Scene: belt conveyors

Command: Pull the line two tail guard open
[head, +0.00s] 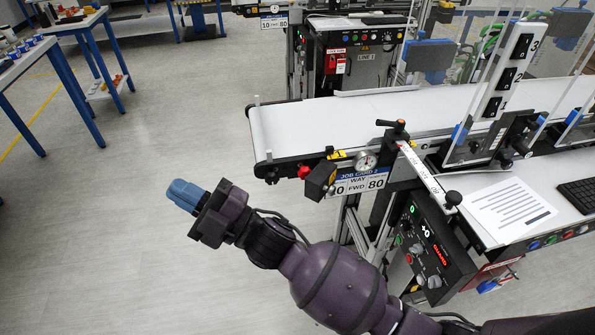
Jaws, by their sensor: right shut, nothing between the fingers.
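The line two conveyor has a white belt (330,122) and a blue-topped job card 2 sign (361,183) on its near side. At the belt's left end a thin clear upright piece (257,116) stands at the far corner, and a dark end rail (285,166) runs along the near corner. I cannot tell for sure which part is the tail guard. My right gripper (184,193), with blue fingers, is shut and empty. It is over the open floor, left of and nearer than the belt end, apart from it. My left gripper is not in view.
A control panel (431,245) with lit displays is at right. Blue-legged workbenches (84,85) stand at left. The floor (110,240) between is clear.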

